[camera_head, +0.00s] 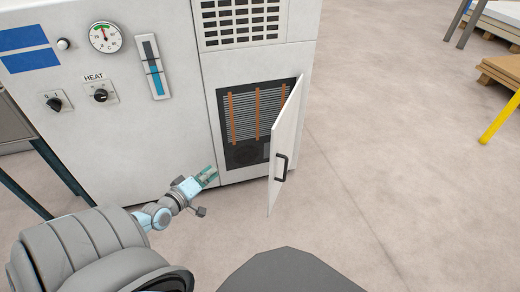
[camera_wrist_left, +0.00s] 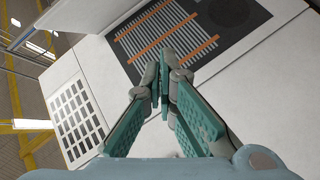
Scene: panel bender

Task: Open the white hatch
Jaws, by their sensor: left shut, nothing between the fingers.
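The white hatch (camera_head: 286,152) stands swung open on the front of the white cabinet, hinged on its right side. Its dark handle (camera_head: 281,167) faces outward. Behind it the dark recess (camera_head: 246,155) shows a finned grille with orange strips; the hatch covers its right edge. My left gripper (camera_head: 210,175) is shut and empty, low in front of the cabinet, left of the hatch and apart from its handle. In the left wrist view, its teal fingers (camera_wrist_left: 166,62) meet in front of the recess (camera_wrist_left: 180,35). My right gripper is not in view.
The white cabinet (camera_head: 150,135) carries a gauge (camera_head: 105,37), knobs and a blue level strip above my left arm. A vent grille (camera_head: 238,22) sits above the recess. The floor (camera_head: 400,170) right of the hatch is clear. Wooden pallets (camera_head: 500,72) and a yellow bar (camera_head: 500,118) stand far right.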

